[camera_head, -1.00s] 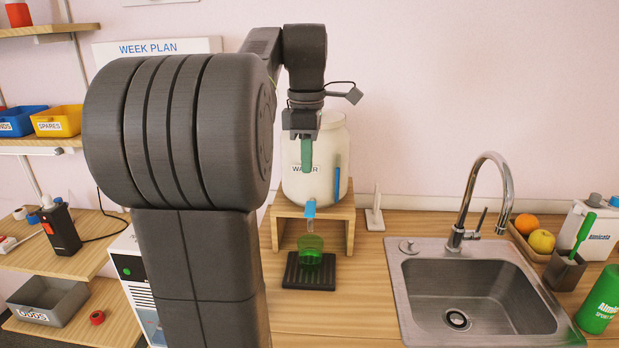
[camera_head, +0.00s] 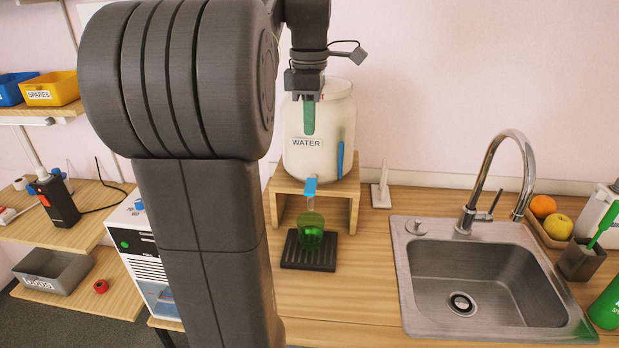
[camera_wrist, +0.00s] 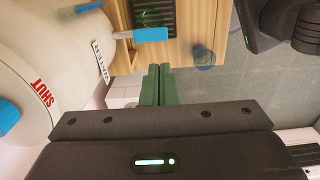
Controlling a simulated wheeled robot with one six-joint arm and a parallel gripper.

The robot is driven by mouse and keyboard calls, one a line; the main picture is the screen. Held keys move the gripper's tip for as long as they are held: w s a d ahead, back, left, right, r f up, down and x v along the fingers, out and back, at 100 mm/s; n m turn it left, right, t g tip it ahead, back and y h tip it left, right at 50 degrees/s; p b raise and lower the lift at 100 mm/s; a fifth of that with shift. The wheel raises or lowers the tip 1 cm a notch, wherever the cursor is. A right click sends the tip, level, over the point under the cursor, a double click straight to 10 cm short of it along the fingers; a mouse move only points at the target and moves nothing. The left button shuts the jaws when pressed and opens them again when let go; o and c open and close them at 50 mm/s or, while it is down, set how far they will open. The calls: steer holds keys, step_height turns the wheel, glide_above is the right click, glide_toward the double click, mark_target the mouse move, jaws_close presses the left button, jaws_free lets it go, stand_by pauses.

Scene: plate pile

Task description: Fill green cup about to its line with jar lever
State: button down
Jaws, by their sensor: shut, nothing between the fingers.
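The white jar (camera_head: 318,125) labelled WATER stands on a wooden stand, with its blue lever (camera_head: 310,187) low on its front. The green cup (camera_head: 311,222) stands upright below the lever on a dark slatted tray (camera_head: 290,262). Its line and fill level are too small to read. My gripper (camera_head: 309,130) is shut and empty, in front of the jar's upper part, above and apart from the lever. In the wrist view its green fingers (camera_wrist: 158,80) are together, and the blue lever (camera_wrist: 151,34) lies beyond them. A red SHUT mark (camera_wrist: 43,94) shows on the jar.
The wooden stand (camera_head: 352,205) holds the jar. A steel sink (camera_head: 470,280) with a curved tap (camera_head: 500,160) lies to the right. A white machine (camera_head: 140,245) stands at left, partly behind my arm. The counter between tray and sink is clear.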

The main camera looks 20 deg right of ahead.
mark_target(309, 193)
step_height(309, 193, down, 14)
steer(key=shift+r, duration=0.2)
stand_by(0.4)
steer(key=b, duration=0.1)
steer(key=f+t+b, duration=0.1)
steer(key=b, duration=0.1)
steer(key=shift+s+a+f+h, duration=0.1)
steer(key=shift+s+a+h, duration=0.05)
steer(key=shift+s+h, duration=0.15)
steer(key=t+b, duration=0.1)
steer(key=f+t+h+b, duration=0.1)
steer(key=b, duration=0.1)
steer(key=shift+s+a+b, duration=0.2)
steer(key=shift+s+b, duration=0.1)
steer(key=shift+s, duration=0.05)
steer(key=shift+r, duration=0.15)
